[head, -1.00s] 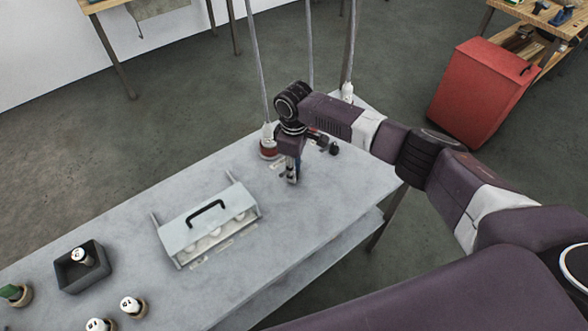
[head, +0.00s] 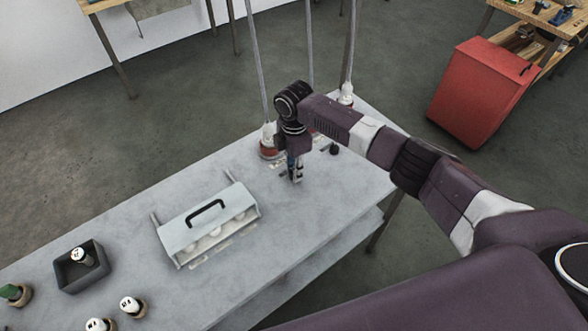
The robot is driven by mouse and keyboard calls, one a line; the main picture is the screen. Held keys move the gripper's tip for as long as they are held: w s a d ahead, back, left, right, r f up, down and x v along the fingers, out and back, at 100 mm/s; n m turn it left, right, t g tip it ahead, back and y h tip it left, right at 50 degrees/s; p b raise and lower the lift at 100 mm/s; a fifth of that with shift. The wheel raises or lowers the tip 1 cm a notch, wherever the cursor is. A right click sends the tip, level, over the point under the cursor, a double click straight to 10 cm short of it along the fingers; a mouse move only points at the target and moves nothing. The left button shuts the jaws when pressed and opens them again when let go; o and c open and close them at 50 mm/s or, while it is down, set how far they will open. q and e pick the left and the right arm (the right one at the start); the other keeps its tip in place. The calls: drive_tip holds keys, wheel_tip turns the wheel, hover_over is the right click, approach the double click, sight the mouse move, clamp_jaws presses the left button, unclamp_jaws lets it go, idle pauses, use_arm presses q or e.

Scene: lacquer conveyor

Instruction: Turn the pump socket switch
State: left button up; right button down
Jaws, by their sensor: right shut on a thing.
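My right gripper (head: 297,177) points down at the far part of the grey table, its fingers low over the top. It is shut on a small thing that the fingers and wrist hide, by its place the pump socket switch. I cannot make out the switch or its angle. A red-brown round base with a white fitting (head: 268,146) stands just behind and left of the gripper, with a pole rising from it. A small black knob (head: 334,150) stands to the right of the gripper, apart from it. My left gripper is not in view.
A grey-white box with a black handle (head: 207,211) sits mid-table. A dark tray (head: 68,284) holding a white-topped piece and several small pieces stand at the near left. A white fitting (head: 346,95) stands at the far corner. A red cabinet (head: 480,95) is beyond the table.

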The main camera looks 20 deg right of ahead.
drive_tip(key=shift+w+r+n, duration=0.1)
drive_tip(key=shift+n, duration=1.1)
drive_tip(key=c, duration=1.7)
unclamp_jaws()
drive_tip(key=shift+o, duration=0.2)
wheel_tip(320, 180, up, 12)
